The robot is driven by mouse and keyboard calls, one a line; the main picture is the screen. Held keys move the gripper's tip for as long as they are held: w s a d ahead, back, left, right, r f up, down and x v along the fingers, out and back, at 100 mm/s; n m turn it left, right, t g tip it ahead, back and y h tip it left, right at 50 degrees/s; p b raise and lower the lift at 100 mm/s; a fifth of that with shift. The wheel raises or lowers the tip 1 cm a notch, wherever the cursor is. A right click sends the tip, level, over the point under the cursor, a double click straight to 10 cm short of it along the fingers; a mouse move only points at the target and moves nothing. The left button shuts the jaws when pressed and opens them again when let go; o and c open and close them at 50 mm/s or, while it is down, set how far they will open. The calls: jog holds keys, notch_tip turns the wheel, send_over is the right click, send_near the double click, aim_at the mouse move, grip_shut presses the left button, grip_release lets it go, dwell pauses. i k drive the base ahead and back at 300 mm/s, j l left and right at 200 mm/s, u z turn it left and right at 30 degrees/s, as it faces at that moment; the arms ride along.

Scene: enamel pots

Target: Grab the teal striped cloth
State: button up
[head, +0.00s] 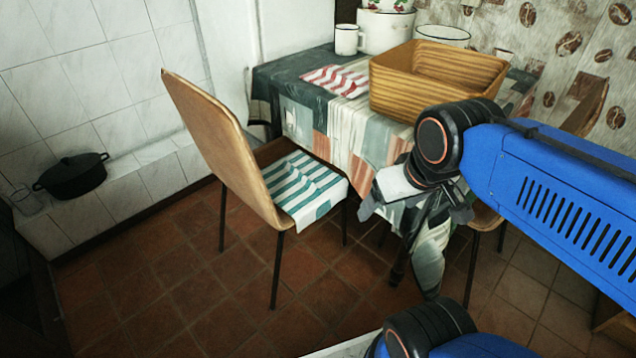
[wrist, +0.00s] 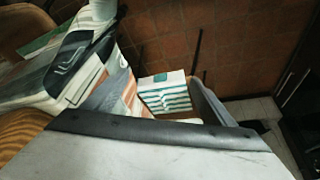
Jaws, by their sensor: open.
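The teal and white striped cloth (head: 302,183) lies on the seat of the wooden chair (head: 215,140) in the head view, draped over the seat's front edge. In the wrist view the cloth (wrist: 166,92) shows near the middle, partly cut off below by a dark edge close to the camera. My gripper (head: 412,215) is open and empty. In the head view it hangs in front of the table, to the right of the cloth and apart from it. My arm hides part of the table's right side.
The table (head: 300,120) has a patchwork cover. On it are a wooden basket (head: 435,80), a red striped cloth (head: 335,80), a white mug (head: 348,40) and white pots. A black pot (head: 75,176) sits on the tiled ledge at left. The floor left of the chair is clear.

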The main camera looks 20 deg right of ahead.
aim_at(306, 189)
jog(key=i+l+u, duration=0.15)
jog(key=l+u, duration=0.25)
jog(key=i+l+u, duration=0.1)
jog(key=l+u, duration=0.3)
